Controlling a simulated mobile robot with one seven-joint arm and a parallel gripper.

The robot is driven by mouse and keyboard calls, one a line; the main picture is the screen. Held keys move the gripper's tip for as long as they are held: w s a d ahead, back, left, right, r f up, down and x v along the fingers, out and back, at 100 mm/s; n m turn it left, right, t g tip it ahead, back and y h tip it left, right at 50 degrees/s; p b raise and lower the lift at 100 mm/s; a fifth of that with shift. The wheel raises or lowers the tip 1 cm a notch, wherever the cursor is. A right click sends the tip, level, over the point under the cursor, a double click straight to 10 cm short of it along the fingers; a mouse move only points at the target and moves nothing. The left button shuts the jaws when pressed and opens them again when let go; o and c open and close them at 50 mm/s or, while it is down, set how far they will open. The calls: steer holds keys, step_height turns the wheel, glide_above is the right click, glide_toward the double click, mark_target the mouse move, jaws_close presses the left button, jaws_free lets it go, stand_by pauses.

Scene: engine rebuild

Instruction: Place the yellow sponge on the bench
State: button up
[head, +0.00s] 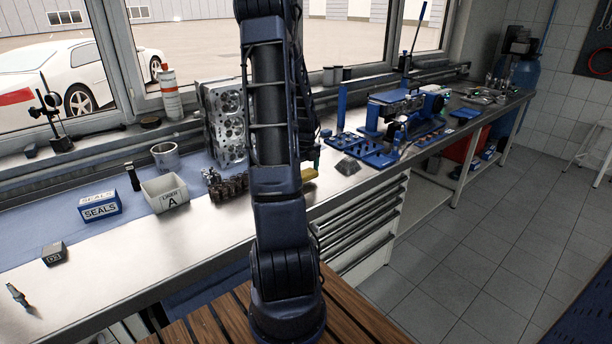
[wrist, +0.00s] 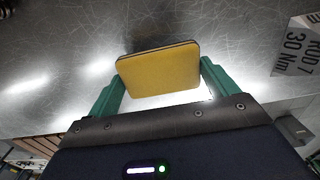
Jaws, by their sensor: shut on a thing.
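The yellow sponge (wrist: 160,72) is a flat block with a dark backing, held between the two green fingers of my gripper (wrist: 161,78) in the wrist view. In the head view a small yellow part of the sponge (head: 309,175) shows just right of my arm, near the front edge of the bench. The bench (head: 120,262) has a bright metal top. The sponge is over the metal top; I cannot tell whether it touches it. My arm hides most of my gripper in the head view.
A grey bin marked A (head: 165,194), a blue SEALS box (head: 100,207) and a cylinder head (head: 222,122) stand left of my arm. A blue tool tray (head: 368,150) is to the right. The front left bench top is mostly clear.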

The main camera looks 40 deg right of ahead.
steer(key=shift+f, duration=1)
steer(key=shift+f, duration=0.1)
steer(key=o, duration=0.8)
